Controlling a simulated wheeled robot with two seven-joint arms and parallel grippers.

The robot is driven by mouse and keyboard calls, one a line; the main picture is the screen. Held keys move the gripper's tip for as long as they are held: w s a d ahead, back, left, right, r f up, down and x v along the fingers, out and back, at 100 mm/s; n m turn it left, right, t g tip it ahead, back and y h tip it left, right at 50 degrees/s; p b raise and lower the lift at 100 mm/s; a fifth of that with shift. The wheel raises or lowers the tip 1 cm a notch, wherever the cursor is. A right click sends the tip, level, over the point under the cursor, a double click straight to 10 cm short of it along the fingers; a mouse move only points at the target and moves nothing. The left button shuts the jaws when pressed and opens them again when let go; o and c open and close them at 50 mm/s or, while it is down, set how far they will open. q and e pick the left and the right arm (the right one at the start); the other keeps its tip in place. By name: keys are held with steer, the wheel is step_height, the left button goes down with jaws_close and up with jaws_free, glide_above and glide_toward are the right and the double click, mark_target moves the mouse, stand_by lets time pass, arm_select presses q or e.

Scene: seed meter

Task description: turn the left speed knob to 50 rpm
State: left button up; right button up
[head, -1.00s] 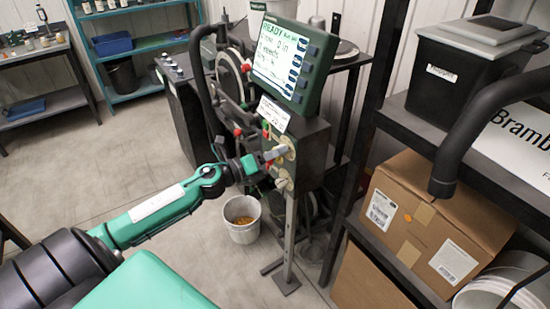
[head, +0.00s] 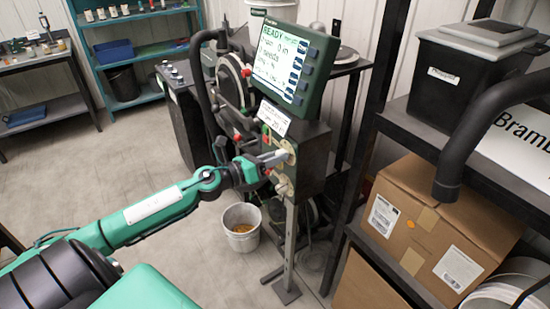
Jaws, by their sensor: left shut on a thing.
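The control box (head: 312,150) stands on a metal post, with a green-framed screen (head: 284,62) above it that reads READY. Two pale round knob dials sit on its front, an upper one (head: 288,150) and a lower one (head: 284,186). My left gripper (head: 277,158) comes in from the left and is shut at the upper dial. Its fingers cover the knob there, so the knob's pointer and its setting cannot be read. The lower knob is clear of the gripper. My right gripper is not in view.
A white bucket (head: 242,226) with yellow-brown seed stands on the floor below. A dark shelf (head: 398,140) with a black bin (head: 462,78) and a cardboard box (head: 432,225) is close on the right. The floor at left is open.

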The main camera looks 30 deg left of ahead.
arm_select(q)
steer(key=shift+f, duration=0.1)
steer(key=o, duration=1)
steer(key=shift+c, duration=0.2)
steer(key=b+v, duration=0.4)
steer(key=v, duration=1)
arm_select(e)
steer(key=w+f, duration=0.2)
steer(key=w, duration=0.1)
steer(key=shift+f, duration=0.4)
arm_select(q)
steer(key=shift+w, duration=0.1)
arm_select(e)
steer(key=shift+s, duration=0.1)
